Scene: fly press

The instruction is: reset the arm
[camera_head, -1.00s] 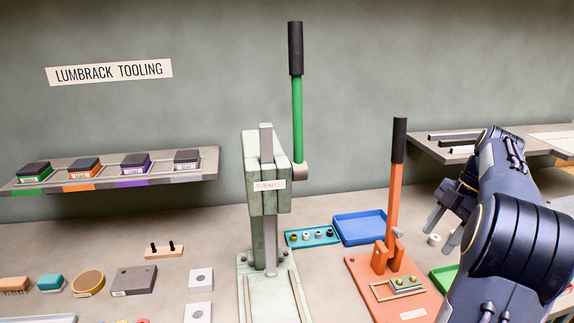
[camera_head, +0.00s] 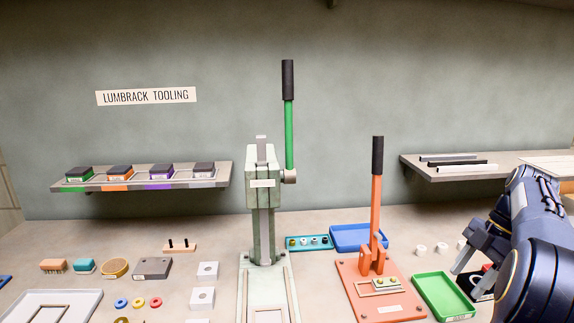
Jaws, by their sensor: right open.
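The pale green fly press (camera_head: 262,210) stands at the middle of the bench. Its lever arm (camera_head: 289,125), green with a black grip, points straight up. The orange press (camera_head: 374,262) stands to its right on an orange base, and its lever (camera_head: 377,190), orange with a black grip, is also upright. My right gripper (camera_head: 466,272) is at the right side of the bench, open, beside the green tray and apart from both levers. My left gripper is out of view.
A green tray (camera_head: 443,297) lies between the orange press and my right gripper. Blue (camera_head: 356,237) and teal (camera_head: 309,243) trays lie behind the presses. White rings (camera_head: 421,250) stand behind the green tray. A shelf (camera_head: 140,184) holds several dark-topped blocks at left.

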